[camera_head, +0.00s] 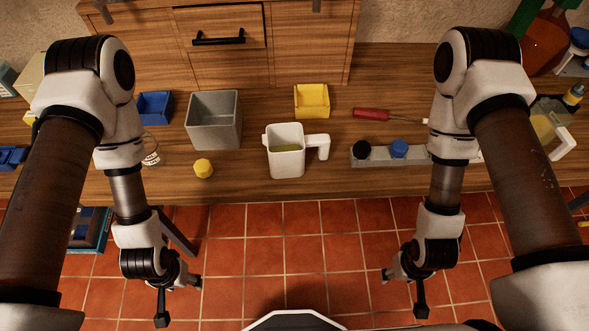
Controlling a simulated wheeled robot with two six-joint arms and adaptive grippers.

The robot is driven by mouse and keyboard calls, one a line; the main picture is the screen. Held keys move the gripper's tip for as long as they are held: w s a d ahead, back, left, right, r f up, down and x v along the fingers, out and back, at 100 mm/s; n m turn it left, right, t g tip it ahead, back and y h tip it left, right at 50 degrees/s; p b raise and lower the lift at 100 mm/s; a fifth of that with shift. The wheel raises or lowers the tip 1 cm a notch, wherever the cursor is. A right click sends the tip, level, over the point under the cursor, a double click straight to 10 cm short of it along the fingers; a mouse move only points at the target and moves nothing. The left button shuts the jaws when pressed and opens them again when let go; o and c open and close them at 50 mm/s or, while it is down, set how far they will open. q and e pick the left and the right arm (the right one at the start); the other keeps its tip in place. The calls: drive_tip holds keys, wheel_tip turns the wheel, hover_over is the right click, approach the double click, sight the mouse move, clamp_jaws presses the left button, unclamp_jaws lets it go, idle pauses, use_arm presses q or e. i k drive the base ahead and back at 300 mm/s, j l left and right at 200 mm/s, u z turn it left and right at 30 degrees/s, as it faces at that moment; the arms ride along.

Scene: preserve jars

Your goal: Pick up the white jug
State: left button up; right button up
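The white jug (287,163) stands upright near the front edge of the wooden table, at the middle of the head view. Its handle points right, and something yellowish shows inside it. My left gripper (181,300) hangs low over the tiled floor at the lower left, away from the table and the jug. My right gripper (402,290) hangs low over the floor at the lower right, also apart from the jug. Both grippers are small and dark here, and I cannot tell whether their fingers are open or shut.
A grey bin (214,134) and a yellow lid (203,168) are left of the jug. A yellow bin (312,103) stands behind it. A grey rack (377,162) with dark and blue lids and a red screwdriver (371,114) are to the right. Wooden drawers (222,62) stand behind.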

sight(286, 144)
drive_tip(key=j+z, duration=0.3)
drive_tip(key=j, duration=0.45)
drive_tip(key=k+j+z, duration=0.15)
drive_tip(key=j+z, duration=0.2)
drive_tip(key=j, duration=0.35)
